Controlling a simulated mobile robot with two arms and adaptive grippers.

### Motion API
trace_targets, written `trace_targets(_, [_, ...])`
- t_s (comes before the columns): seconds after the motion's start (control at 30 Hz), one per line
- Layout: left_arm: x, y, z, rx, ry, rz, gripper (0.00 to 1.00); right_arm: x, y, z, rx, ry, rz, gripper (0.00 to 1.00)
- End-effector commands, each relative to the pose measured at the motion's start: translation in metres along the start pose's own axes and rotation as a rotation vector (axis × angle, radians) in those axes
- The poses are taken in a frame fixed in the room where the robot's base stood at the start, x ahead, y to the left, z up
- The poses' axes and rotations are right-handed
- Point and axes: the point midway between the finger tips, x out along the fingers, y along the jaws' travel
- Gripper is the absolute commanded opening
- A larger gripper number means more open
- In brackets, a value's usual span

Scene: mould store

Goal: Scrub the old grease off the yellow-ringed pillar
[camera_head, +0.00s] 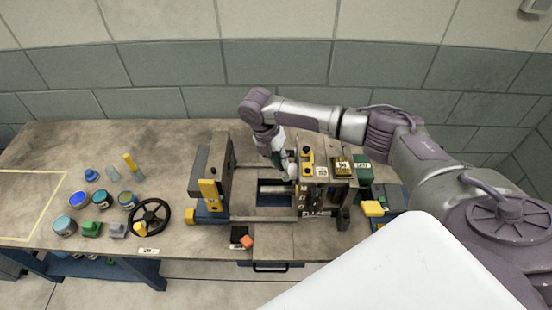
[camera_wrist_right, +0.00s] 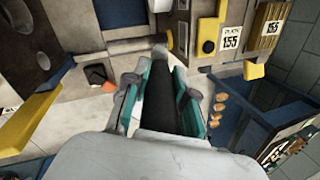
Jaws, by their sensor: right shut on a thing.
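My right gripper (camera_head: 287,167) reaches down between the two halves of the open mould. The left mould half (camera_head: 211,175) has a yellow bracket, and the right mould half (camera_head: 312,195) carries labels. A pillar (camera_head: 250,218) spans them at the front. My left gripper is not in view.
Several jars (camera_head: 102,199) stand on the workbench (camera_head: 60,150) at the left, near a black handwheel (camera_head: 150,216). The bench's back left is clear.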

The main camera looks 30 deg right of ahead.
Motion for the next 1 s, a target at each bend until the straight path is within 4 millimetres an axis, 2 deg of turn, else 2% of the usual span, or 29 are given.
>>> trace_targets(0.03, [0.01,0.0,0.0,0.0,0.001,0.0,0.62,0.011,-0.001,0.0,0.001,0.0,-0.002,0.0])
trace_targets(0.33, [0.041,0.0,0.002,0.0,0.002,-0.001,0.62,0.05,-0.01,0.004,0.001,-0.001,0.0,0.0])
trace_targets(0.37, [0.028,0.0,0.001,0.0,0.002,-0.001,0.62,0.033,-0.008,0.003,0.0,0.0,0.004,0.0])
trace_targets(0.4, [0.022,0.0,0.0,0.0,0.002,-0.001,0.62,0.026,-0.005,0.002,-0.001,0.0,0.003,0.0])
trace_targets(0.6, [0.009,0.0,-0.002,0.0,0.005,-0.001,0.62,0.005,0.005,-0.002,0.0,0.001,0.001,0.0])
trace_targets(1.0, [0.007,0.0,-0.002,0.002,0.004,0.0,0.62,-0.001,0.01,-0.004,0.002,0.001,-0.001,0.0])
